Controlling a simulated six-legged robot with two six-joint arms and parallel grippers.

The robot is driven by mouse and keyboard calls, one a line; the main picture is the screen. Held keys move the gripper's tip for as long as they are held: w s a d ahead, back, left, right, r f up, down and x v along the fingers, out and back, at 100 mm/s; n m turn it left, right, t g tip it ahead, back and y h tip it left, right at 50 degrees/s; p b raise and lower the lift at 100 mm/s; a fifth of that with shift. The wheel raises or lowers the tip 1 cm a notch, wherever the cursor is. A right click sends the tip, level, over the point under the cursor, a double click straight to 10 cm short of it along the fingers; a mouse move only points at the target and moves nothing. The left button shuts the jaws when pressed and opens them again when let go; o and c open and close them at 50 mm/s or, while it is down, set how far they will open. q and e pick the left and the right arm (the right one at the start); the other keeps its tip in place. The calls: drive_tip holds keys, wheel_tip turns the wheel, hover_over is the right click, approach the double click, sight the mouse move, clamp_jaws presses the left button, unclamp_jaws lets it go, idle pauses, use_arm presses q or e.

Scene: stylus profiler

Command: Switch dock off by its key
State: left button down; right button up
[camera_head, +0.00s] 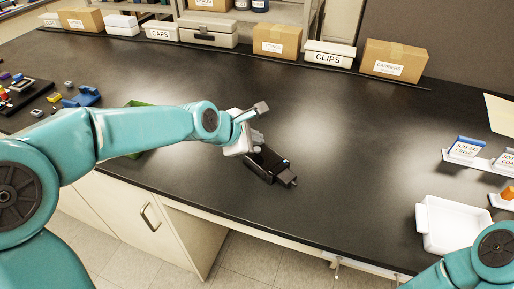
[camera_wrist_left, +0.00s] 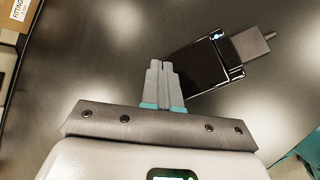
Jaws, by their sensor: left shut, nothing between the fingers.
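The dock (camera_head: 266,165) is a small black box lying on the dark bench, near its front edge. In the left wrist view the dock (camera_wrist_left: 200,72) shows a small bluish-white light on its top near one end. A grey block with a thin tip (camera_wrist_left: 249,45) sticks out of that end. I cannot make out the key clearly in either view. My left gripper (camera_head: 256,138) is just beside the dock, at its upper left. In the left wrist view its fingers (camera_wrist_left: 160,66) are shut and empty, next to the box; touching or apart is unclear. My right gripper is out of view.
A white tray (camera_head: 428,239) and card stands (camera_head: 466,148) are at the right. A green tray (camera_head: 136,154) lies partly behind my left arm. Small coloured parts (camera_head: 82,97) are at the left. Boxes and bins (camera_head: 330,55) line the back. The middle bench is clear.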

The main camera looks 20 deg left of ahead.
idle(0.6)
use_arm(q)
drive_tip(key=shift+f, duration=0.45)
drive_tip(key=shift+f+b, duration=0.35)
idle(0.4)
drive_tip(key=shift+r, duration=0.1)
drive_tip(key=shift+r+p, duration=0.7)
drive_tip(key=shift+p, duration=0.3)
wheel_tip(320, 180, up, 5)
drive_tip(key=p, duration=0.5)
idle(0.5)
